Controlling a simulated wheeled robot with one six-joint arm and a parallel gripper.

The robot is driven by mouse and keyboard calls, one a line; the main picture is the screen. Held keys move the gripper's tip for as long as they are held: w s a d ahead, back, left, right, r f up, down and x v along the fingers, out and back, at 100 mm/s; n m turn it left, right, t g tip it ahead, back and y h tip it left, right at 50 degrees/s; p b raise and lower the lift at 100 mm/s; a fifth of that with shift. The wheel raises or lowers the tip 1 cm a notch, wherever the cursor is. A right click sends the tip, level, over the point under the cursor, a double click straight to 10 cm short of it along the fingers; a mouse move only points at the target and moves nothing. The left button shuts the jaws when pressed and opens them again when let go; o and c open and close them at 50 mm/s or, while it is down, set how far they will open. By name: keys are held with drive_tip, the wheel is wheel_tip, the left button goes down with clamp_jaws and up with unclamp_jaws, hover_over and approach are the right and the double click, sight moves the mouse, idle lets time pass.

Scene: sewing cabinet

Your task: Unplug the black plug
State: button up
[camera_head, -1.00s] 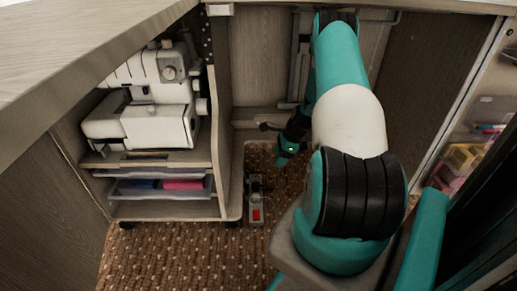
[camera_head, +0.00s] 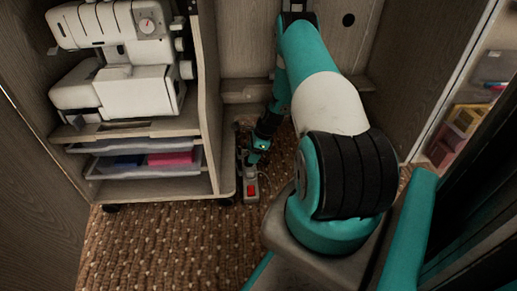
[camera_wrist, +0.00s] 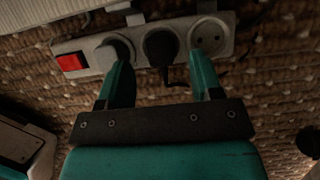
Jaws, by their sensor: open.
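The black plug (camera_wrist: 160,45) sits in the middle of a grey power strip (camera_wrist: 84,45), with a short dark cord below it in the wrist view. My gripper (camera_wrist: 159,60) is open, with one finger on each side of the black plug. I cannot tell whether the fingers touch it. In the head view my gripper (camera_head: 260,148) is low over the far part of the strip, beside the cabinet, and hides the plugs.
A pale plug (camera_wrist: 117,50) sits left of the black one, near the red switch (camera_wrist: 71,62). The socket (camera_wrist: 208,37) on the right is empty. The shelf unit with a white sewing machine (camera_head: 120,90) stands close on the left. Carpet (camera_head: 170,250) is free in front.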

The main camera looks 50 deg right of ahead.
drive_tip(key=shift+b+x, duration=0.65)
drive_tip(key=shift+x, duration=0.95)
drive_tip(key=shift+r, duration=0.1)
clamp_jaws()
